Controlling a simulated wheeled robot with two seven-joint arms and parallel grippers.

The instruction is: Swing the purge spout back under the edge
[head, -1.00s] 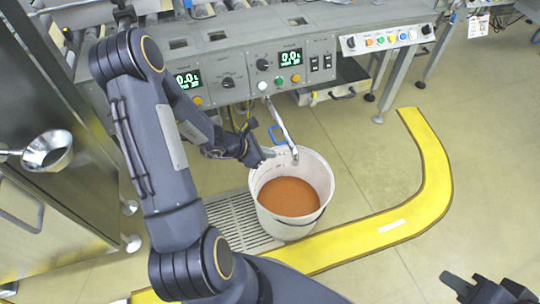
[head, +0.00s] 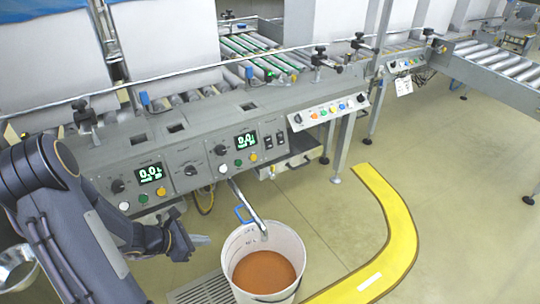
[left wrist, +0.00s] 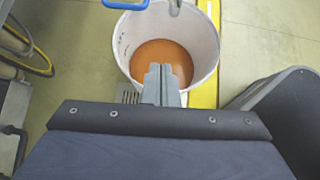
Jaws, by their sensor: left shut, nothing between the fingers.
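The purge spout (head: 247,208) is a thin metal pipe with a blue loop handle (head: 243,214). It slants out from under the control panel's front edge, and its tip is over the white bucket's back rim. The bucket (head: 240,285) holds orange-brown granules. My left gripper (head: 206,240) is shut and empty, left of the bucket and spout, apart from the handle. In the left wrist view the shut fingers (left wrist: 160,70) show in front of the bucket (left wrist: 122,40), with the blue handle (left wrist: 122,5) and the spout tip (left wrist: 175,5) at the top. My right gripper is out of view.
The control panel (head: 215,165) with knobs and displays runs behind the spout. A floor grate (head: 205,290) lies by the bucket. A yellow curved floor strip (head: 400,235) passes to the right. A metal scoop or bowl (head: 15,265) is at lower left. Floor at right is clear.

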